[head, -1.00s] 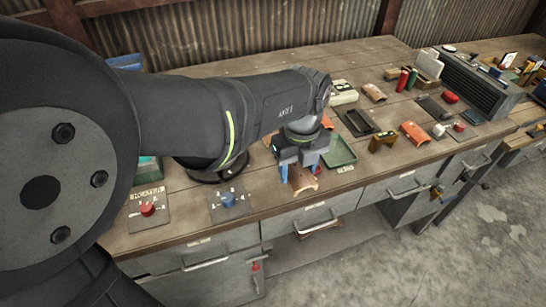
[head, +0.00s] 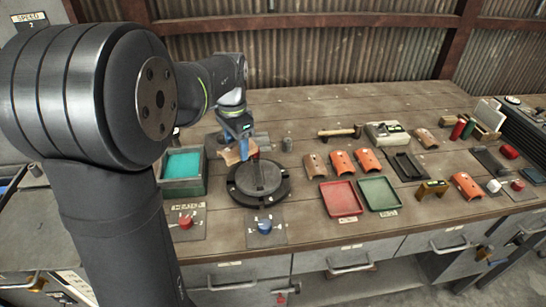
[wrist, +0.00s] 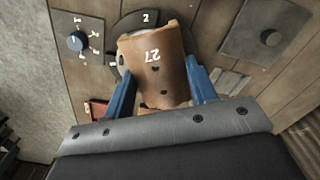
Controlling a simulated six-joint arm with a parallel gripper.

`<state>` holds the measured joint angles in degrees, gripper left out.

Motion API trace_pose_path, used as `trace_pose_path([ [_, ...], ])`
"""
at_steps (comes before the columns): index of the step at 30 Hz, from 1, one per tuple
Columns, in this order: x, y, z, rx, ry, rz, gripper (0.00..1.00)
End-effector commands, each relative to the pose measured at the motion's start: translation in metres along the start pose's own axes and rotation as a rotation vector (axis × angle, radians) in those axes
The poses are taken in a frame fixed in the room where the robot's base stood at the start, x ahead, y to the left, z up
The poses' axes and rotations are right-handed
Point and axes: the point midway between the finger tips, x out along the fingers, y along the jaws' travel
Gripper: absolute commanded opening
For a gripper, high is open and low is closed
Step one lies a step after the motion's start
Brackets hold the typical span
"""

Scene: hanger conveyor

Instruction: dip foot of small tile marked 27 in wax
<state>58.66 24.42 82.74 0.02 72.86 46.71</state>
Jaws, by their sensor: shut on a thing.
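The small tile marked 27 (wrist: 155,65) is a curved terracotta tile with small dark holes. It sits between the two blue fingers of my gripper (wrist: 158,88), which is shut on it. In the head view, my gripper (head: 240,141) holds the tan tile (head: 231,156) above the workbench, by the back left of a black round turntable (head: 258,197). A square tub (head: 183,186) of teal filling (head: 184,164), which looks like the wax, stands left of the turntable. The tile's lower end is partly hidden in the head view.
A red-knob plate (head: 186,222) and a blue-knob plate (head: 266,232) lie at the front edge. A red tray (head: 341,198) and a green tray (head: 380,193) lie right of the turntable, with several orange tiles (head: 341,162) behind.

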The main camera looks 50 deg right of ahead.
Motion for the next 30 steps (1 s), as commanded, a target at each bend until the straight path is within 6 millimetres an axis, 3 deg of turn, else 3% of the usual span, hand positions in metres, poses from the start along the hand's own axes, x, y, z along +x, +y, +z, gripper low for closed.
trace_pose_path([
  [1,0.0,-0.018,0.012,-0.111,0.0,0.0,0.28],
  [6,-0.003,-0.067,0.053,-0.493,0.0,0.0,0.28],
  [12,-0.005,-0.108,0.097,-0.853,0.0,0.0,0.28],
  [18,-0.006,-0.126,0.119,-1.03,0.0,0.0,0.28],
  [23,-0.002,-0.128,0.122,-1.059,0.0,0.0,0.28],
  [30,0.018,-0.127,0.122,-1.056,-0.001,0.002,0.28],
])
